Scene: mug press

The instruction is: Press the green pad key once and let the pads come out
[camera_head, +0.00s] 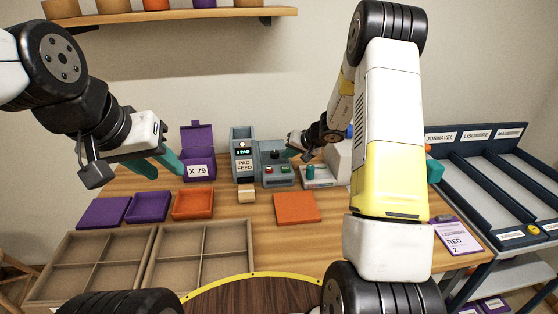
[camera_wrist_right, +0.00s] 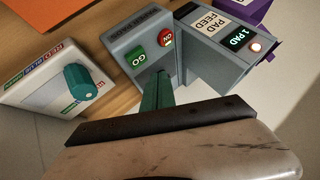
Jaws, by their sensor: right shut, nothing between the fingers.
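The grey pad feed machine (camera_head: 244,160) stands at the table's back, its display reading "1 PAD"; it also shows in the right wrist view (camera_wrist_right: 212,50). Beside it is a grey control box (camera_head: 276,175) with a green "GO" key (camera_wrist_right: 136,57) and a red key (camera_wrist_right: 165,37). My right gripper (camera_wrist_right: 160,78) is shut and empty, its teal fingertips by the box's edge near the green key. I cannot tell whether they touch the box. A small tan block (camera_head: 247,194) lies in front of the feeder. My left gripper (camera_head: 166,172) is open and empty.
A white box with a teal knob (camera_wrist_right: 80,82) stands beside the control box. A rack (camera_head: 490,180) stands at right.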

